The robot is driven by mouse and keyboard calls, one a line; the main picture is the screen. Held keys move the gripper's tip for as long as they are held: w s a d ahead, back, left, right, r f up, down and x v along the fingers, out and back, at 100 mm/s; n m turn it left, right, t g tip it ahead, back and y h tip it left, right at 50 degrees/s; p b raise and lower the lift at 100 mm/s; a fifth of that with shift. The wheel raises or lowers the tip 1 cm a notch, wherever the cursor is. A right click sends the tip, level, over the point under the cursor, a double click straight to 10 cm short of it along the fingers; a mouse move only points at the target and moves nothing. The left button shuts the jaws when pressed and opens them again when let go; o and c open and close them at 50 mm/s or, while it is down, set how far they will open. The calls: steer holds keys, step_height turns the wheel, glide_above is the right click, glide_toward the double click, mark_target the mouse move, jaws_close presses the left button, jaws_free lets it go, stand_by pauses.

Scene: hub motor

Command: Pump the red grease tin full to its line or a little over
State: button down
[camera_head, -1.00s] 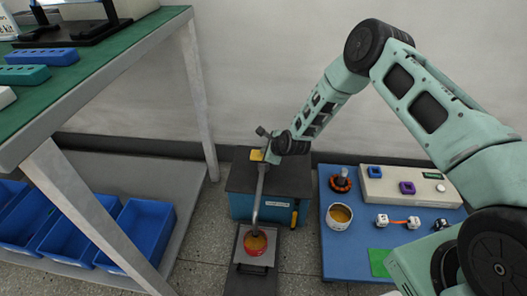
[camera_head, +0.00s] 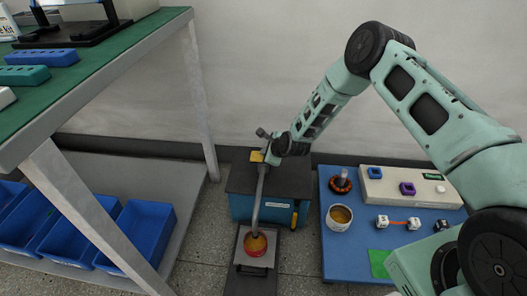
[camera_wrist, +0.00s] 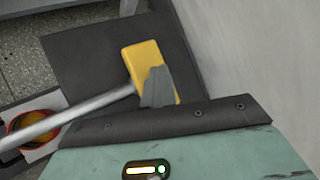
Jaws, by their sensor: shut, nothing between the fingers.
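The red grease tin (camera_head: 256,247) stands on a small plate in front of the blue pump box (camera_head: 290,182), with orange-brown grease inside. Its fill line is too small to make out. A grey spout pipe (camera_head: 257,205) runs from the box top down to the tin's mouth. The tin (camera_wrist: 24,132) also shows at the left of the wrist view, partly behind the pipe. A yellow pump pad (camera_wrist: 148,68) sits at the top of the pipe. My gripper (camera_wrist: 158,88) is shut and empty, with its fingers at the yellow pad; whether they touch it I cannot tell.
A blue table (camera_head: 350,262) at the right holds a white tin of grease (camera_head: 339,217), a red-based part (camera_head: 341,184), a pale box (camera_head: 400,188) and a green patch (camera_head: 379,262). The green-topped workbench (camera_head: 110,57) and blue bins (camera_head: 142,230) are at the left.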

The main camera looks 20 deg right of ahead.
steer(key=shift+r+p, duration=1.2)
steer(key=shift+r, duration=0.5)
step_height(320, 180, up, 5)
steer(key=p, duration=0.3)
steer(key=shift+p, duration=0.35)
